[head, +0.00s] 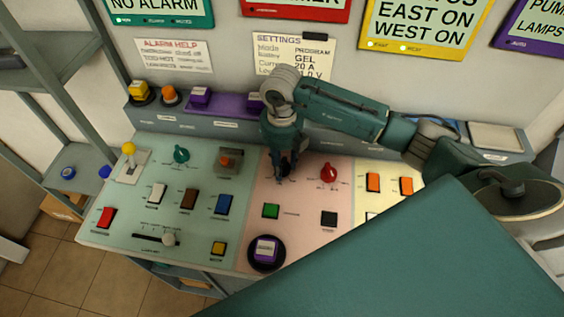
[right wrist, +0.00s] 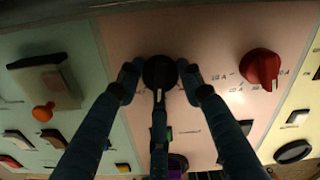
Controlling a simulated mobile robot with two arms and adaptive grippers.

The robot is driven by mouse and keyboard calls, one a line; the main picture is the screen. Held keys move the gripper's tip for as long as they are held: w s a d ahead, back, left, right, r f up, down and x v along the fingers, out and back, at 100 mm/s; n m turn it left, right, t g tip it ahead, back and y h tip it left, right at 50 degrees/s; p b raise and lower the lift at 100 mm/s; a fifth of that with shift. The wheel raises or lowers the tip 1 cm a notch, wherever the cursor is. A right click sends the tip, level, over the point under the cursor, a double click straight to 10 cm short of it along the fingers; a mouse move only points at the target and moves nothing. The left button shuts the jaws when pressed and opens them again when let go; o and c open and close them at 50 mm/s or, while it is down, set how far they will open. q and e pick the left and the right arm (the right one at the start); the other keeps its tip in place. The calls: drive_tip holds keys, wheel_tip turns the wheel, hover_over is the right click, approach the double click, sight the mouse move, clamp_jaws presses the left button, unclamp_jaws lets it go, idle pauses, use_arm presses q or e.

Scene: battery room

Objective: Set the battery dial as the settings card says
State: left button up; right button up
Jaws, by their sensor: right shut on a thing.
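My right gripper (head: 283,165) reaches down onto the pink section of the sloping panel. In the right wrist view its fingers are closed around a black dial (right wrist: 160,72) with a white pointer line, which points toward the bottom of that picture. In the head view the gripper mostly hides this dial. The settings card (head: 292,57) hangs on the wall behind; I read "PROGRAM", "GEL" and "20 A", and my arm covers part of its lower lines. My left gripper is out of view.
A red dial (head: 329,173) is close to the right of the gripper. A green button (head: 271,211) and a black button (head: 329,219) lie below. On the left are a lever (head: 129,150), a teal dial (head: 181,154) and several rocker switches.

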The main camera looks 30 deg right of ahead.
drive_tip(key=shift+w+d+f+n+b, duration=0.25)
drive_tip(key=shift+n+b, duration=0.35)
drive_tip(key=shift+b, duration=0.45)
drive_tip(key=shift+a+r+n+b, duration=0.1)
drive_tip(key=shift+r+n+b, duration=0.1)
drive_tip(key=shift+n+b, duration=0.1)
drive_tip(key=shift+r, duration=0.25)
drive_tip(key=o, duration=1)
drive_tip(key=shift+o, duration=0.5)
